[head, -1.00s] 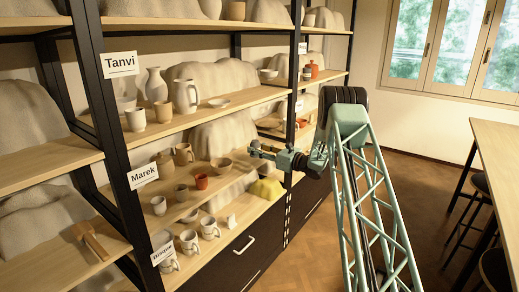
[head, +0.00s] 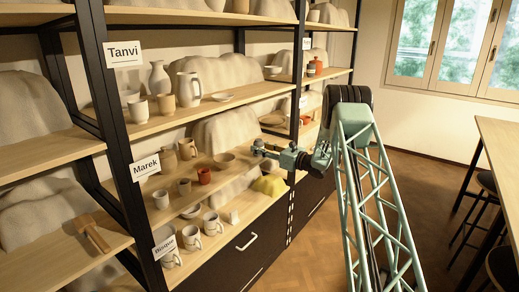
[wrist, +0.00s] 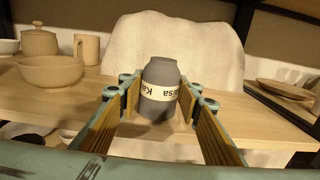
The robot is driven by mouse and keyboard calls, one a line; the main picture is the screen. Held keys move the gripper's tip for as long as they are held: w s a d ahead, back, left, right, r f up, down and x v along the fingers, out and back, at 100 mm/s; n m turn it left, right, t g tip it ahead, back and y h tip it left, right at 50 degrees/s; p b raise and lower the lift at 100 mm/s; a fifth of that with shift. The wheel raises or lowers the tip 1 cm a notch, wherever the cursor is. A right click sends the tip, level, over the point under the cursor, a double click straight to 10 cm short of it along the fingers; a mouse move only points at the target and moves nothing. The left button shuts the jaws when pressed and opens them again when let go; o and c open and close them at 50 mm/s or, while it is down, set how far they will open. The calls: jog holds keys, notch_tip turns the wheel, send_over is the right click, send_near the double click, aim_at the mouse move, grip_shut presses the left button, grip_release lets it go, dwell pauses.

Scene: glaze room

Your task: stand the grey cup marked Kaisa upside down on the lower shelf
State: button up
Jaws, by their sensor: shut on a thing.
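My gripper (head: 262,149) is level with the middle shelf, at the front of the rack. In the wrist view my gripper (wrist: 160,105) is shut on the grey cup (wrist: 160,75), one finger on each side. The cup has a pale band with dark lettering that reads as Kaisa and appears inverted. Its narrower, closed-looking end is up. In the head view I cannot make the cup out clearly. The lower shelf (head: 215,250) is below my gripper.
White mugs (head: 212,223) and a yellow thing (head: 270,185) are on the lower shelf. A bowl (wrist: 50,72), a lidded jar (wrist: 39,42) and a tan cup (wrist: 87,48) stand on the middle shelf. A pale draped mass (wrist: 190,45) is behind the held cup. Rack posts flank the bay.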

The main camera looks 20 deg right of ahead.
jog(key=shift+f, duration=0.25)
dwell(0.4)
jog(key=o, duration=0.9)
jog(key=shift+s, duration=0.1)
jog(key=shift+v, duration=5.95)
